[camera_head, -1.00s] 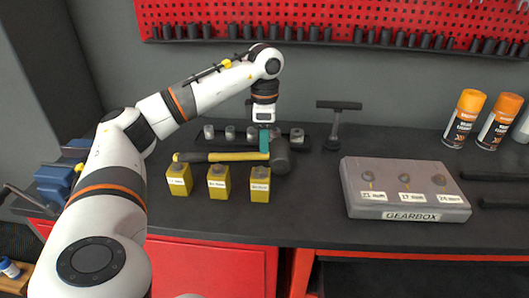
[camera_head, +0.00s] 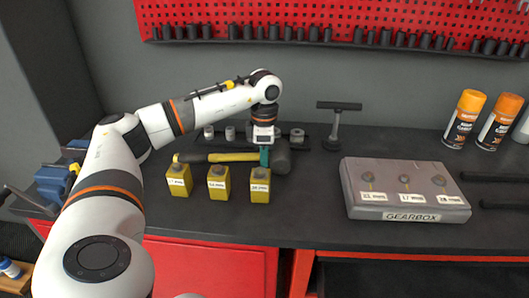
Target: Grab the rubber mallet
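The rubber mallet (camera_head: 233,157) lies on the dark bench top behind the yellow blocks. Its handle is yellow and black and points left; its dark head (camera_head: 282,158) is at the right end. My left gripper (camera_head: 264,160) points straight down at the handle, close to the head. Its teal fingers overlap the handle in the picture. I cannot tell whether the fingers are closed on the handle. My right gripper is not in view.
Several yellow blocks (camera_head: 219,184) stand in front of the mallet. Sockets on a dark rail (camera_head: 297,136) sit behind it. A T-shaped tool (camera_head: 337,122), a grey gearbox block (camera_head: 404,190) and orange-capped cans (camera_head: 465,118) stand to the right.

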